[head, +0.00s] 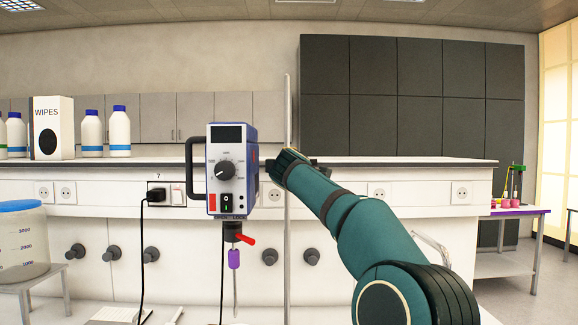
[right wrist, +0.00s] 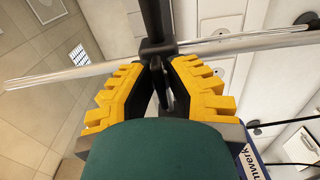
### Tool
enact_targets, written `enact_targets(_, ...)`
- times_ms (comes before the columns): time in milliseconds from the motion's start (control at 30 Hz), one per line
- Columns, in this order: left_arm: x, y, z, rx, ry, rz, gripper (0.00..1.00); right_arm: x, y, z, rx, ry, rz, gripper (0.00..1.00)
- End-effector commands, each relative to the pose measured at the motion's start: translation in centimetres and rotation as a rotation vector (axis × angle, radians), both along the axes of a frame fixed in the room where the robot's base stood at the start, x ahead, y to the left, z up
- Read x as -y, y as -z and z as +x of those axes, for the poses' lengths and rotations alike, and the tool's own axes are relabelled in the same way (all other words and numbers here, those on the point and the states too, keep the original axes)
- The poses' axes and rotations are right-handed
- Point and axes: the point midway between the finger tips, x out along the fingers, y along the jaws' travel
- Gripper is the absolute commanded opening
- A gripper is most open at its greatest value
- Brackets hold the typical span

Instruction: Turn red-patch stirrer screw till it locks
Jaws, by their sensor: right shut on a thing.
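The stirrer (head: 232,160) is a blue-edged box with a dial, a dark display and a red patch (head: 212,204) at its lower front. It hangs beside an upright metal rod (head: 288,110). My right gripper (head: 277,168) is at the rod, at the stirrer's right side. In the right wrist view its yellow-padded fingers (right wrist: 160,72) are shut on a dark screw piece (right wrist: 165,98) of the clamp (right wrist: 157,48) on the rod. The screw is partly hidden between the fingers. A corner of the stirrer (right wrist: 250,160) shows there too. My left gripper is out of view.
Below the stirrer are a red lever (head: 245,239) and a purple piece (head: 234,259) on a thin shaft. A black cable (head: 142,250) hangs from the socket. White bottles (head: 120,135) and a wipes box (head: 48,140) stand on the shelf at left.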

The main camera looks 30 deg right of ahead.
Motion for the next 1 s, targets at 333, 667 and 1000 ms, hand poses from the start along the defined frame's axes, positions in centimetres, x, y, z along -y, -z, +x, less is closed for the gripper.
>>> enact_targets(333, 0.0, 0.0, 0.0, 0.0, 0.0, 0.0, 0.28, 0.1, -0.2, -0.1, 0.003, 0.0, -0.003, 0.43)
enact_targets(667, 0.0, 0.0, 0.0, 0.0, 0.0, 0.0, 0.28, -0.1, -0.1, -0.2, 0.001, 0.0, -0.003, 0.43)
enact_targets(1000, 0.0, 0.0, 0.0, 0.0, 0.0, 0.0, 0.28, -2.1, -0.2, -3.4, 0.0, -0.003, -0.001, 0.43)
